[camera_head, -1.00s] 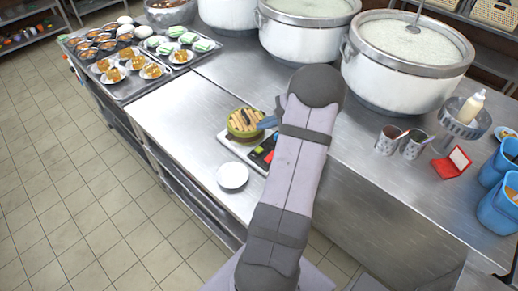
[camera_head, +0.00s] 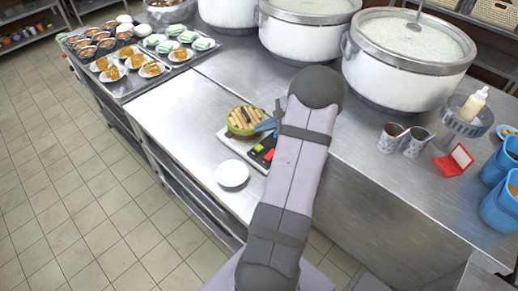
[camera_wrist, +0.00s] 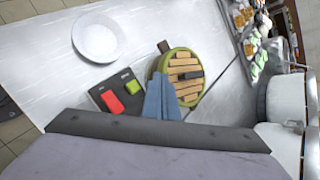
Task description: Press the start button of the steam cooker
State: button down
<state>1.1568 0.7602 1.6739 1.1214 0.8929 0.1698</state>
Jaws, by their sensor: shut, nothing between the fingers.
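The steam cooker is a round green pot (camera_head: 243,121) with a slatted wooden top, beside my gripper in the head view. It also shows in the wrist view (camera_wrist: 184,72). Its dark control panel carries a red button (camera_wrist: 111,103) and a green button (camera_wrist: 132,87). In the head view the panel (camera_head: 262,152) is partly hidden by my arm. My gripper (camera_wrist: 160,78) is shut and empty, its blue fingers over the pot's near left edge, just right of the green button. It seems apart from both buttons. Which button is start cannot be read.
A white plate (camera_head: 231,173) lies near the panel. Large stockpots (camera_head: 405,50) stand behind. Trays of small dishes (camera_head: 130,68) sit at the far left. Two cups (camera_head: 391,138), a red box (camera_head: 453,161) and blue containers are to the right. The counter left of the cooker is clear.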

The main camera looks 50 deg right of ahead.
aim_at(262, 148)
jog(key=shift+f+b, duration=2.1)
jog(key=shift+f, duration=1.05)
jog(key=shift+f, duration=0.2)
jog(key=shift+f+b, duration=0.25)
jog(key=shift+b, duration=0.25)
jog(key=shift+f+b, duration=0.45)
jog(key=shift+r, duration=0.2)
dwell(0.3)
jog(key=shift+r+p, duration=0.55)
jog(key=shift+r, duration=0.15)
jog(key=shift+r+p, duration=1.7)
jog(key=shift+r, duration=0.8)
